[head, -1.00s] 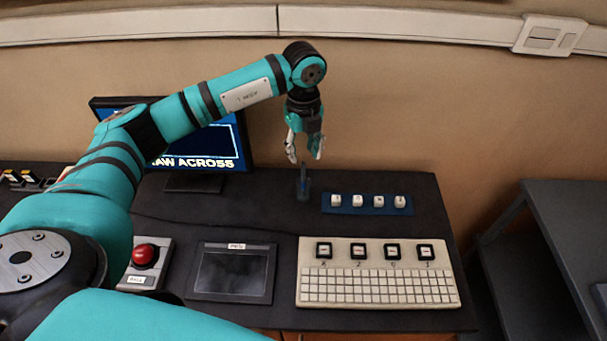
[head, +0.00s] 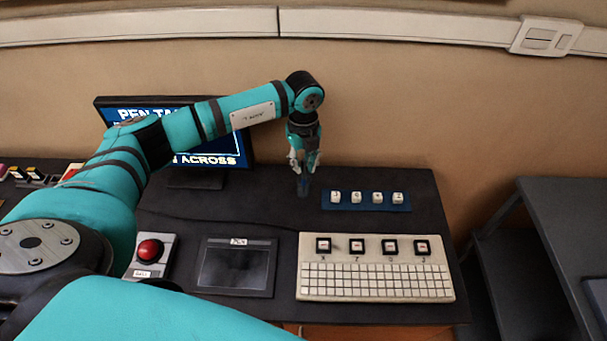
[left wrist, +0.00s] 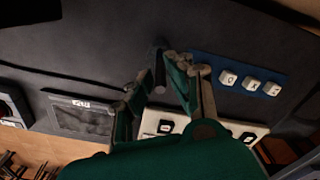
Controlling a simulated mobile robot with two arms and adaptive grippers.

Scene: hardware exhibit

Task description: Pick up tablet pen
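The tablet pen (left wrist: 160,76) shows in the left wrist view as a dark, thin stick between my left gripper's fingers. In the head view it stands upright in a small dark holder (head: 303,191) on the black desk, its upper part mostly hidden by the gripper. My left gripper (head: 304,165) points down over the holder, fingers on either side of the pen. In the left wrist view the fingers of the left gripper (left wrist: 160,68) are spread apart, with gaps to the pen; I see no firm contact. My right gripper is not in view.
A blue strip with white key blocks (head: 334,208) lies right of the holder. A cream keyboard (head: 378,281), a dark tablet (head: 236,267) and a red ball control (head: 150,250) lie in front. A monitor (head: 218,161) stands behind left, and the wall (head: 430,110) is behind.

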